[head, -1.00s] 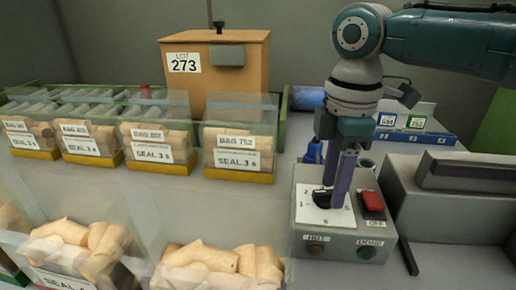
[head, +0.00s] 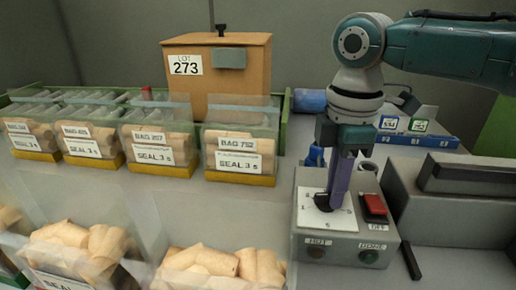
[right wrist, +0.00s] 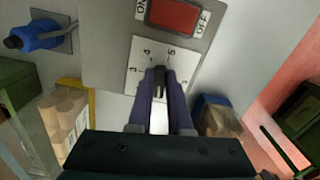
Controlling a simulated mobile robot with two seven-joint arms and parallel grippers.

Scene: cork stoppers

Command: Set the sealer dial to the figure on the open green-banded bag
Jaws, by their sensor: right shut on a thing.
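The sealer (head: 345,245) is a grey box with a white dial plate (head: 312,219) marked with figures. My right gripper (head: 334,203) points down and is shut on the black dial knob (head: 321,202). In the right wrist view, the fingers (right wrist: 158,82) meet at the knob, over the plate (right wrist: 140,50) with figures such as 3, 4 and 5. The knob's exact setting is hard to read. Open bags of corks (head: 75,245) stand at the front left, with their bands mostly hidden; I cannot tell which is green-banded. My left gripper is not in view.
Several yellow-banded bags (head: 240,179) labelled SEAL 3 s stand behind. A wooden box (head: 250,75) marked LOT 273 is at the back. A red switch (head: 374,204) is beside the dial. A grey block (head: 465,180) stands right of the sealer.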

